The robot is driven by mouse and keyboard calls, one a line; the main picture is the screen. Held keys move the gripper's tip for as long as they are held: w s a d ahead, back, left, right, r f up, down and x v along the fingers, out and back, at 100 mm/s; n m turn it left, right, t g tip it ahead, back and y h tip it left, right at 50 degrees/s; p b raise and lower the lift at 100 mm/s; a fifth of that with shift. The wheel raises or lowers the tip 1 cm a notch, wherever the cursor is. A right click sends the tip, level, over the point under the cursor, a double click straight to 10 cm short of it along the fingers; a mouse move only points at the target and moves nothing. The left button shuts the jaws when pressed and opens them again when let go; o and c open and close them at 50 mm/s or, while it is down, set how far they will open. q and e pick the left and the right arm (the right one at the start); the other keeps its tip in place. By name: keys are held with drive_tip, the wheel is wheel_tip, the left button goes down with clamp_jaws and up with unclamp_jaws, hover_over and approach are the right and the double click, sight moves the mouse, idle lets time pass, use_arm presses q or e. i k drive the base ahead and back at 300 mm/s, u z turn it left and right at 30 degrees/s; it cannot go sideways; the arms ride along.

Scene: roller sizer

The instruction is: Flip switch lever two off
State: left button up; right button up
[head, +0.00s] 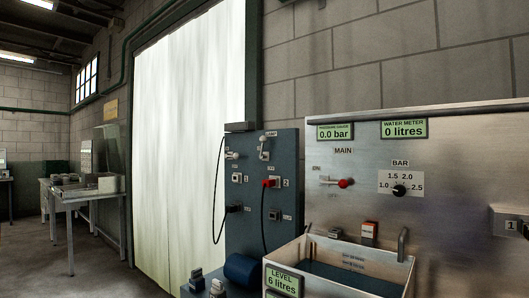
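A blue-grey panel (245,210) stands in the middle, with several switches and sockets on it. A switch with a red part (269,183) sits on it beside a white label reading 2. Its exact position is too small to tell. A paler switch (237,178) is to its left, and two grey levers or taps (264,147) are near the panel top. At the right edge a grey box (511,224) marked 1 is cut off by the frame. Neither of my grippers is in view.
A steel panel (450,170) on the right carries a red-knobbed MAIN lever (342,183), a BAR dial (399,190) and green displays. A steel tank (320,274) stands in front. Black cables hang at the blue panel. A table (85,192) stands far left; floor there is open.

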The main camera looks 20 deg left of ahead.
sight(263, 139)
drive_tip(key=u, duration=2)
drive_tip(key=i, duration=1.9)
drive_tip(key=z, duration=2.2)
drive_tip(key=k, duration=0.25)
drive_tip(key=z, duration=0.9)
